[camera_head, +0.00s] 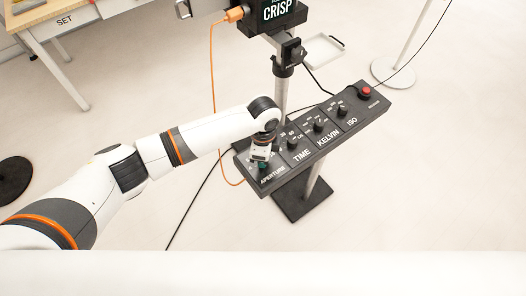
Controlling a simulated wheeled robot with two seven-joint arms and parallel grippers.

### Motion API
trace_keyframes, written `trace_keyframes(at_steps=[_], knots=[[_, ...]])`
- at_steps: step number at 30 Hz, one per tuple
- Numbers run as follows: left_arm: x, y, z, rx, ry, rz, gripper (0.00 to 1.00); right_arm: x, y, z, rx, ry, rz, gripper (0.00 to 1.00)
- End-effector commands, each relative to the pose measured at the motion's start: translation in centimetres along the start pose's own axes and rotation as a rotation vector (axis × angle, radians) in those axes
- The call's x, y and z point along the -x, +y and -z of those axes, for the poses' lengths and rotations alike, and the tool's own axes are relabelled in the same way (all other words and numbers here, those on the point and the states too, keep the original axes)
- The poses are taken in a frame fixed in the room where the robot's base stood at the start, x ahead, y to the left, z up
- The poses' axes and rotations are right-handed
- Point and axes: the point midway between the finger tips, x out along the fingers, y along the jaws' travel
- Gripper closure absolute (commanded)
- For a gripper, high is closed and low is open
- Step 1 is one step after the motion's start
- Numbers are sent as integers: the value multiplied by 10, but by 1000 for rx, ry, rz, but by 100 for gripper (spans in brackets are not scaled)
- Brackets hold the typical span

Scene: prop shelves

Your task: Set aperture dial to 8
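The dark control panel (329,142) stands on a post and carries a row of dials labelled APERTURE, TIME, KELVIN and ISO. The aperture dial is at the panel's near left end, above the APERTURE label (272,174); my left gripper (262,165) is over it and hides most of it. A small green part shows at the fingertips. I cannot tell whether the fingers are closed on the dial, nor which number it points to. The time dial (292,143), kelvin dial (318,125) and ISO dial (342,110) are uncovered. My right gripper is not in view.
A red button (366,91) sits at the panel's far right end. A black device reading CRISP (278,10) stands on a pole behind the panel, with an orange cable (212,90) hanging from it. A small white tray (323,50) is beside the pole. Open floor lies right.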

Motion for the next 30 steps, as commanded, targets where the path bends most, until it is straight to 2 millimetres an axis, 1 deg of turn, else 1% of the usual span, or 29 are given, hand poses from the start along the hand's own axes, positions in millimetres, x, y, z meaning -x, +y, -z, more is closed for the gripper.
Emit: trace_keyframes(at_steps=[4, 16, 17, 18, 20, 21, 30], knots=[[2, 1, -1, 23, -2, -2, 94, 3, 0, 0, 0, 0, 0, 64], [1, 1, 0, 29, -2, -3, 94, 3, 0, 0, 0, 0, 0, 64], [1, 1, 0, 28, -2, -3, 68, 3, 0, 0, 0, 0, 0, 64], [1, 1, 0, 28, -2, -3, 61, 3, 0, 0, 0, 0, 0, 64], [1, 1, 0, 28, -1, -3, 51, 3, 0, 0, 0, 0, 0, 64], [1, 1, 0, 28, -1, -3, 49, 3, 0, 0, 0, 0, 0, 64], [2, 1, 0, 28, -1, -2, 49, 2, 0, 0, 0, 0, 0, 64]])
